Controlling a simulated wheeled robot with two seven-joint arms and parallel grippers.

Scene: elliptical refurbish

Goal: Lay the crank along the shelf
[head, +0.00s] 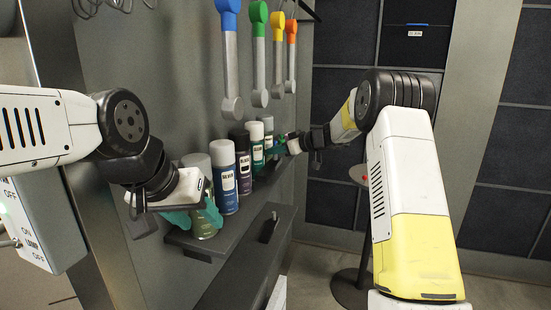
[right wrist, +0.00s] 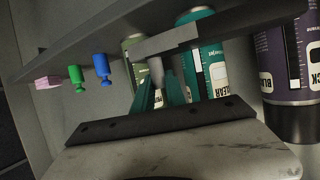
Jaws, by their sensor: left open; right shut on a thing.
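My right gripper (right wrist: 163,88) is shut on a flat grey bar (right wrist: 166,42), apparently the crank, which lies across the fingertips in the right wrist view. In the head view my right gripper (head: 292,144) is at the far end of the shelf (head: 235,232), and the bar is too small to tell there. Whether the bar touches the shelf is unclear.
Several spray cans, including a blue one (head: 226,180) and a purple one (right wrist: 280,65), stand along the shelf. A blue peg (right wrist: 101,66), a green peg (right wrist: 75,74) and a pink block (right wrist: 47,82) are near its far end. Tools with coloured handles (head: 229,55) hang above.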

